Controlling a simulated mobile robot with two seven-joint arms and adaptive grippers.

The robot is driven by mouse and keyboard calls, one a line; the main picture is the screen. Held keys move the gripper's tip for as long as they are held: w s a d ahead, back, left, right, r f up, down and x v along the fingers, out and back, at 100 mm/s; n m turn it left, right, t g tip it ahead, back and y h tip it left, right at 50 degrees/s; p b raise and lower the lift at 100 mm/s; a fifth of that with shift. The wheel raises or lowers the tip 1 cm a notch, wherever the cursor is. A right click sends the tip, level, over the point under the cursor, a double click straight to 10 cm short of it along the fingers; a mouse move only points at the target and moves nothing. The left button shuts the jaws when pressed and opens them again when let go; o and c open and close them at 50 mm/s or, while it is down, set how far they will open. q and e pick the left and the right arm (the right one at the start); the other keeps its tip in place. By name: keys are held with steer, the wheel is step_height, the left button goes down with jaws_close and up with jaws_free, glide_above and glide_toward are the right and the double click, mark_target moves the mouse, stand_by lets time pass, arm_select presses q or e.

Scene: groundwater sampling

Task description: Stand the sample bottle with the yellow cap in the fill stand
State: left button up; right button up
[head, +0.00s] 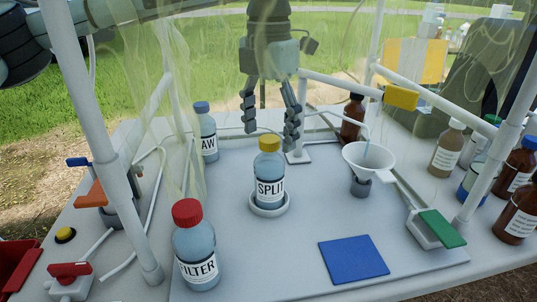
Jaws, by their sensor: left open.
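The sample bottle with the yellow cap (268,180), labelled SPLIT, stands upright in a low round white stand (284,208) near the middle of the white worktop. The stand's rim shows around the bottle's base. My left gripper (271,135) hangs above and behind the bottle with its fingers spread, pointing down. It is empty and apart from the bottle. My right gripper is not in view.
A red-capped FILTER bottle (194,245) stands at front left and a blue-capped bottle (204,133) at back left. A white funnel (365,162) is to the right, with a blue pad (353,259) in front. White posts and clear sheeting frame the worktop.

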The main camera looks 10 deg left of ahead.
mark_target(269, 160)
arm_select(q)
step_height(269, 160, up, 4)
steer(key=shift+r, duration=0.15)
stand_by(0.3)
step_height(269, 160, down, 12)
steer(key=shift+r, duration=0.1)
steer(key=shift+w+r, duration=0.1)
steer(key=shift+r, duration=1.25)
